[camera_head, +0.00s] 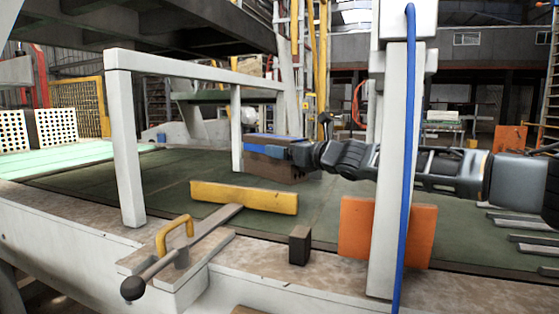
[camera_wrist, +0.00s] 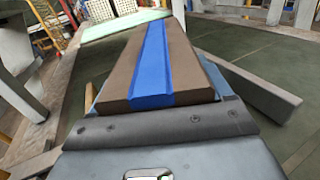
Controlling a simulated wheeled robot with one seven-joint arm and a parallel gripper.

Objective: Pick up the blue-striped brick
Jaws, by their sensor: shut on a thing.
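The blue-striped brick (camera_head: 268,169) is a brown block with a blue band, on the green surface's far side in the head view. My gripper (camera_head: 288,152) reaches it from the right and is shut on it. In the wrist view the brick (camera_wrist: 108,82) fills the middle, its blue stripe running lengthwise away from me. Its near end sits against the dark gripper edge. The fingertips are mostly hidden by the brick. I cannot tell whether the brick's underside touches the surface.
A yellow bar (camera_head: 243,198) lies nearer on the green surface (camera_head: 110,185). A small dark block (camera_head: 300,245) and an orange panel (camera_head: 415,235) stand at the front edge. A white post (camera_head: 385,190) with a blue cable stands before my arm. A white frame (camera_head: 125,145) rises left.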

